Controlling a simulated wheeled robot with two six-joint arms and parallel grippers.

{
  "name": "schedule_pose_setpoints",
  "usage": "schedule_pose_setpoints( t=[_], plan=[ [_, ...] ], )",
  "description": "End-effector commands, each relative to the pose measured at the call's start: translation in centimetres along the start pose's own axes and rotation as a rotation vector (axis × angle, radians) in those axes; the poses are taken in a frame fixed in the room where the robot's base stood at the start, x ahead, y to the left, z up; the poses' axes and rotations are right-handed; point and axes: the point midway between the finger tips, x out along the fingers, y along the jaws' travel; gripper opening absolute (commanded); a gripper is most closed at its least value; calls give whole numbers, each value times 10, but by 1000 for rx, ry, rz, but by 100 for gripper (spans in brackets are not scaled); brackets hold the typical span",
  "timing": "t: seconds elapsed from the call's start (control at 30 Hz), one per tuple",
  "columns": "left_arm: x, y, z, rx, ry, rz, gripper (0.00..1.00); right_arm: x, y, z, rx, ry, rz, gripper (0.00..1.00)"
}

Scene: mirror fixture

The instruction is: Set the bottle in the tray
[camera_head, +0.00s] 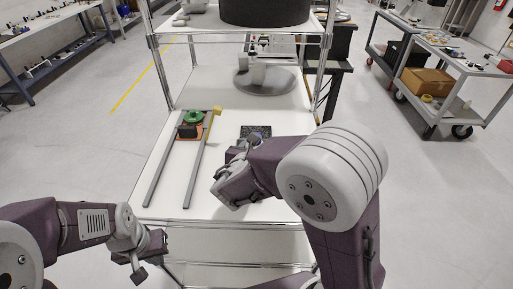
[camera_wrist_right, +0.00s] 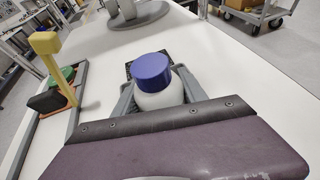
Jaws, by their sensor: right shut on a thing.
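The bottle (camera_wrist_right: 158,88) has a white body and a blue cap and stands between the fingers of my right gripper (camera_wrist_right: 155,95), which is shut on it. In the head view the bottle's bluish cap (camera_head: 254,138) shows just past my right wrist, and the arm hides most of the rest. A small dark tray (camera_head: 262,130) lies on the white cart top just beyond the bottle. It also shows behind the cap in the right wrist view (camera_wrist_right: 129,70). I cannot tell whether the bottle touches the tray. My left gripper (camera_head: 150,257) is open and empty, low at the left.
Two grey rails (camera_head: 199,160) lie left of the tray, with a green round part (camera_head: 193,117), a black block (camera_head: 187,131) and a yellow-topped post (camera_head: 217,110). A round grey plate (camera_head: 283,85) with white items is at the back. Metal posts (camera_head: 326,65) flank the cart.

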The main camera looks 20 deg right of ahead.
Motion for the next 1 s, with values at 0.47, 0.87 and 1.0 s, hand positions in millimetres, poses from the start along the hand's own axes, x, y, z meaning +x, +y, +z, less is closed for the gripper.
schedule_pose_setpoints(
  t=[0.47,0.87,1.0],
  plan=[
    [2,0,0,0,0,0,0,1,0,-2,0,1,0,59],
    [-3,0,0,0,0,0,0,-19,2,2,0,-1,5,59],
    [-6,0,-1,0,0,0,0,-48,2,2,0,-1,8,59]
  ],
)
